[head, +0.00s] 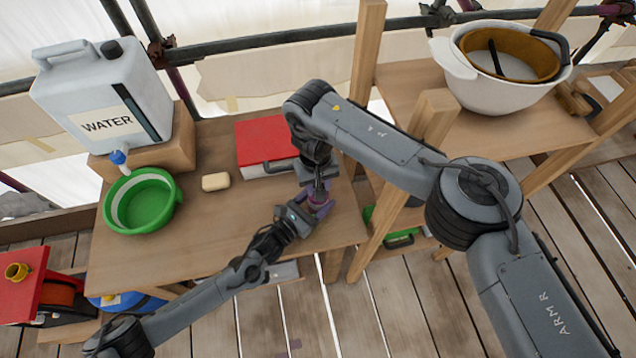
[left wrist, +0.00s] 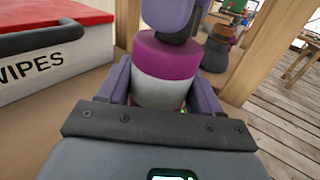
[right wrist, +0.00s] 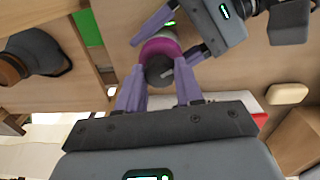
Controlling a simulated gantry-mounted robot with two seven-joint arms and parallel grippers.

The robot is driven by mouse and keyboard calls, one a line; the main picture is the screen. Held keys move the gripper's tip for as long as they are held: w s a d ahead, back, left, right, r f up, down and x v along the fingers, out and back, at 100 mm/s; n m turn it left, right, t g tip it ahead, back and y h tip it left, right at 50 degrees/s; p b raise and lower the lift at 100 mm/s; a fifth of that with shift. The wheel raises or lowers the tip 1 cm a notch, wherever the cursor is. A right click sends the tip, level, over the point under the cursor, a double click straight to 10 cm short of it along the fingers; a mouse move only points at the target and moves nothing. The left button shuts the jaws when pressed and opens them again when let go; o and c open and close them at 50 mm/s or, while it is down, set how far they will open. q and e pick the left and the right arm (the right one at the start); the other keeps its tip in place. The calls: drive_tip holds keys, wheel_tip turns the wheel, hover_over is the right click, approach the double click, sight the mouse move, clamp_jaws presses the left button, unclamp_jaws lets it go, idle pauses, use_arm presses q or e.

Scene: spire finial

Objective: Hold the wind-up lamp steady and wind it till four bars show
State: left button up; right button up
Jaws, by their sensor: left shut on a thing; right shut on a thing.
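The wind-up lamp (left wrist: 165,65) is a small magenta and white cylinder standing on the wooden bench. In the head view it is mostly hidden by my grippers. My left gripper (head: 308,215) has its purple fingers shut around the lamp's body from the side. My right gripper (head: 318,192) comes from above and is shut on the lamp's dark top knob (right wrist: 158,71), which shows between its fingers in the right wrist view. A small green glow shows low on the lamp in the left wrist view. I cannot read any number of bars.
A red-lidded wipes box (head: 263,140) stands just behind the lamp. Soap (head: 215,182), a green bowl (head: 141,203) and a water container (head: 105,95) are farther left. A wooden post (head: 382,220) rises close on the right. The bench front left of my grippers is clear.

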drive_tip(key=o, duration=1.1)
drive_tip(key=shift+c, duration=0.2)
drive_tip(key=shift+r, duration=0.15)
wheel_tip(320, 180, up, 12)
drive_tip(key=shift+a, duration=0.3)
